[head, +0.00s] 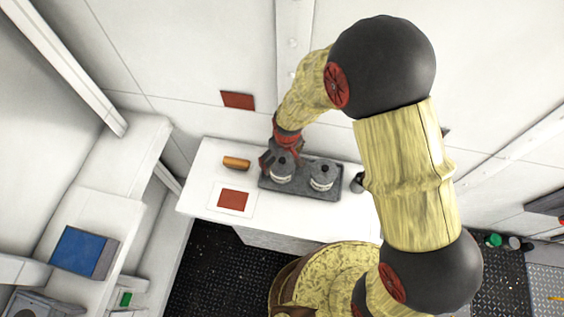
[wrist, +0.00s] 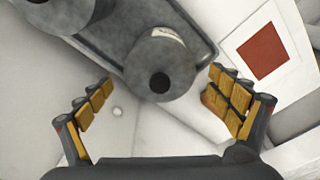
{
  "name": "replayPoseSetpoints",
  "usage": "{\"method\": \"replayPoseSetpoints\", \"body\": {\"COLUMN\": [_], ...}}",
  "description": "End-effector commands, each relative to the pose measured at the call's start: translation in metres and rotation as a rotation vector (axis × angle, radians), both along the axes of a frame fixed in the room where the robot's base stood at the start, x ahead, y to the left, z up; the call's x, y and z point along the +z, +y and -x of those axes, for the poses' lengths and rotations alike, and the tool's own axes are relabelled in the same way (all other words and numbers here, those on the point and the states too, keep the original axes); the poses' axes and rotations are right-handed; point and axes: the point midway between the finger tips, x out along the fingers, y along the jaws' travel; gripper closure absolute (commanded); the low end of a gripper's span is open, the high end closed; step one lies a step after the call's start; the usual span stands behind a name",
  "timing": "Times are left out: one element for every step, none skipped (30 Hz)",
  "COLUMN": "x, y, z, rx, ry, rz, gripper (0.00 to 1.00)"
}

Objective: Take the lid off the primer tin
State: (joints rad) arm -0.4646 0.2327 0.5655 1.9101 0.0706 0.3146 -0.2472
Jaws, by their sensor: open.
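Two grey tins with pale labels stand on a dark grey tray (head: 299,192) on the white table. The label writing is too small to read, so I cannot tell which is the primer tin. My gripper (head: 281,158) is open, pointing down over the left tin (head: 281,174). In the wrist view my gripper (wrist: 160,80) has its fingers spread to either side of that tin's round grey lid (wrist: 160,58), which has a dark round knob or hole; the fingers look clear of it. The right tin (head: 322,178) also shows at the wrist view's top left (wrist: 52,18).
An orange-brown block (head: 236,162) and a red square on a white sheet (head: 233,199) lie left of the tray. A small dark object (head: 357,182) stands right of it. The white table (head: 205,180) has bare room at its left. A blue box (head: 80,250) sits on a side bench.

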Motion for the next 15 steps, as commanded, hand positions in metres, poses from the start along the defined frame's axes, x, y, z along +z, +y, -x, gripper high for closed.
{"method": "replayPoseSetpoints", "body": {"x": [0.0002,0.0002,0.0002,0.0002,0.0002,0.0003,0.0003,0.0003,0.0003,0.0004,0.0003,0.0004,0.0004,0.0004,0.0004], "y": [0.0000,0.0000,-0.0001,0.0000,-0.0001,-0.0001,-0.0001,-0.0001,-0.0001,-0.0001,-0.0001,-0.0001,-0.0001,-0.0001,-0.0001], "z": [0.0000,0.0000,0.0001,0.0000,0.0001,0.0001,0.0001,0.0001,0.0001,0.0001,0.0001,0.0001,0.0001,0.0001,0.0001], "rx": [0.000,0.000,0.000,0.000,0.000,0.000,0.000,0.000,0.000,0.000,0.000,0.000,0.000,0.000,0.000], "ry": [0.000,0.000,0.000,0.000,0.000,0.000,0.000,0.000,0.000,0.000,0.000,0.000,0.000,0.001,0.000], "rz": [0.000,0.000,0.000,0.000,0.000,0.000,0.000,0.000,0.000,0.000,0.000,0.000,0.000,0.001,0.000], "gripper": [0.08,0.08,0.08,0.10,0.12,0.14,0.16,0.18,0.20,0.21,0.23,0.25,0.27,0.29,0.31]}}
